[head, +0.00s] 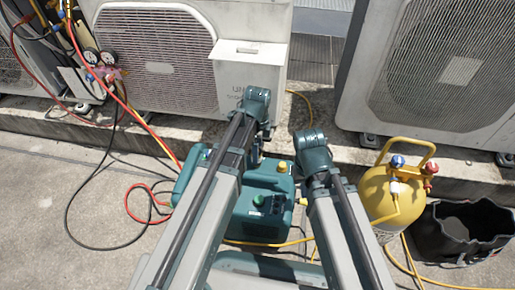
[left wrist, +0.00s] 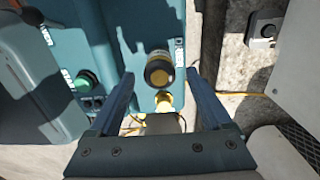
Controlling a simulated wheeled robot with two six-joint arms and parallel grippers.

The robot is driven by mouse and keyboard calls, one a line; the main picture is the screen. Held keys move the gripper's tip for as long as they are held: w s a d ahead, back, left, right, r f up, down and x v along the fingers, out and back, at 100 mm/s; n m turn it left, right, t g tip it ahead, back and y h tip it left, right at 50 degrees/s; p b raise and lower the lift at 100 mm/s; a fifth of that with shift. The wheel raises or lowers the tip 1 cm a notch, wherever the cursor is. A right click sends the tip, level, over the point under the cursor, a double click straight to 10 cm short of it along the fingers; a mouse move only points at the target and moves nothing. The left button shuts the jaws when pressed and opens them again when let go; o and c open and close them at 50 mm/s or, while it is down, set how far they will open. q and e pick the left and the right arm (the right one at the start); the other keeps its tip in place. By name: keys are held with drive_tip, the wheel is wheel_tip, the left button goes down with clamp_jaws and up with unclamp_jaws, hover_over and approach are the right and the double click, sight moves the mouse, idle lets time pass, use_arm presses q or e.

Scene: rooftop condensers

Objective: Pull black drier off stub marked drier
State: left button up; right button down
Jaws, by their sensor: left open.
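The black drier (left wrist: 158,70) is a short dark cylinder with a gold-yellow band. In the head view a yellow-topped part (head: 283,167), apparently the same drier, stands on the machine between my arms. The stub under it is hidden. My right arm ends over the machine's right side; its fingers cannot be made out.
A green knob (head: 258,200) and a yellow fitting (head: 302,202) are on the machine. A yellow cylinder (head: 388,195) and a black bag (head: 462,232) stand right. Condensers (head: 160,50) line the back. Red and black hoses (head: 72,200) lie left; bare concrete (head: 35,200) is beyond them.

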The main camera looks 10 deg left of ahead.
use_arm(q)
wheel_tip(320, 180, down, 3)
drive_tip(key=shift+f+b, duration=0.15)
drive_tip(key=shift+b, duration=0.95)
use_arm(e)
wheel_tip(320, 180, down, 3)
drive_tip(key=shift+f, duration=0.15)
use_arm(q)
clamp_jaws()
